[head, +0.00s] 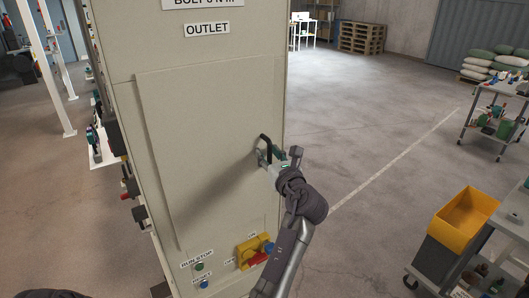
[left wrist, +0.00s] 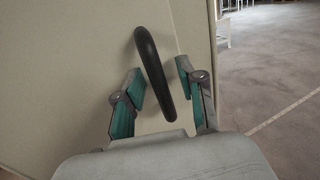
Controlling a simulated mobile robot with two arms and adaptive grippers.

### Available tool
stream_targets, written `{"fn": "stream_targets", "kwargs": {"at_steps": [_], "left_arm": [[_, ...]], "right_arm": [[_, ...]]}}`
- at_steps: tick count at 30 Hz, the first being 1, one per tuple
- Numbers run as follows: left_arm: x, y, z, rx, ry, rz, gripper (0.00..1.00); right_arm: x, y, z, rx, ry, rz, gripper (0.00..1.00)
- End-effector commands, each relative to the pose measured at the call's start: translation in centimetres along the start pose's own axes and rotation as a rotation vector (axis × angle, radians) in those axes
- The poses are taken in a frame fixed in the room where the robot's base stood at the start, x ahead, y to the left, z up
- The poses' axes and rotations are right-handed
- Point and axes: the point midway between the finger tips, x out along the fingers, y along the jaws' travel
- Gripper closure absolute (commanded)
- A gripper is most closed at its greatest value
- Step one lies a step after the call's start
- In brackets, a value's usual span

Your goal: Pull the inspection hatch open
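The inspection hatch (head: 200,135) is a tall beige panel on the front of a beige cabinet, and it looks shut. Its black bar handle (head: 265,141) sits near the panel's right edge. In the left wrist view the handle (left wrist: 154,70) runs between the two fingers. My left gripper (head: 270,156) is at the handle in the head view. In the left wrist view my left gripper (left wrist: 161,80) has its teal-padded fingers apart, one on each side of the handle, with a gap towards the right finger. My right gripper is not in view.
Below the hatch are a yellow plate with a red switch (head: 257,258) and green and blue buttons (head: 199,266). A cart with a yellow bin (head: 466,217) stands at the right, and a shelf trolley (head: 497,110) farther back. The floor (head: 375,150) between is clear.

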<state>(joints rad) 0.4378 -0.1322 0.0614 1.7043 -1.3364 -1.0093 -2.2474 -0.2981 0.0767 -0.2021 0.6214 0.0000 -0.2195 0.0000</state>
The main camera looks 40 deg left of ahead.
Motion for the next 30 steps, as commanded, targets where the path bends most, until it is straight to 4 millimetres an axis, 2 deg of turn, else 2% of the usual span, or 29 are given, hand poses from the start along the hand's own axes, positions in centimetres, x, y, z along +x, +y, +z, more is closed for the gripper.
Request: {"fn": "stream_targets", "kwargs": {"at_steps": [8, 15, 30], "left_arm": [[-0.06, -0.03, 0.05, 0.0, 0.0, 0.0, 0.61], [-0.04, -0.02, 0.04, 0.0, 0.0, 0.0, 1.0], [-0.07, -0.56, 0.08, 0.001, -0.001, -0.015, 1.0]], "right_arm": [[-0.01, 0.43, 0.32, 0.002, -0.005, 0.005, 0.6], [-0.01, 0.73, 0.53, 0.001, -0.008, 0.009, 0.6], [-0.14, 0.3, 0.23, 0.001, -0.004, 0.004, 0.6]]}}
